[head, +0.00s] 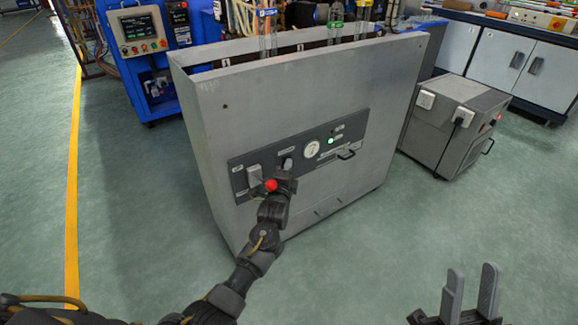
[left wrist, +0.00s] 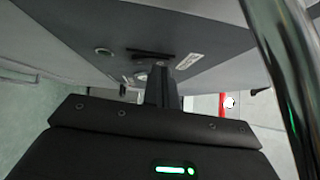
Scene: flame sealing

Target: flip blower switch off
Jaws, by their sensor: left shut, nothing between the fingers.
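A dark control panel (head: 298,155) is set in the front of the grey cabinet (head: 300,100). On it are a light grey switch block (head: 254,175), a small knob (head: 287,163), a round gauge (head: 311,149) and a lit green lamp (head: 331,141). A red knob (head: 271,185) shows low at the panel's left part. My left gripper (head: 283,181) is shut and empty at the panel beside the red knob. I cannot tell whether it touches anything. In the left wrist view its closed fingers (left wrist: 161,88) point toward the panel. My right gripper (head: 469,292) is open and empty, low at right, away from the cabinet.
A smaller grey unit (head: 455,120) stands right of the cabinet. A blue console with a screen (head: 137,30) stands behind at left. A dark handle (head: 348,154) sticks out at the panel's right. Green floor (head: 370,235) is free in front.

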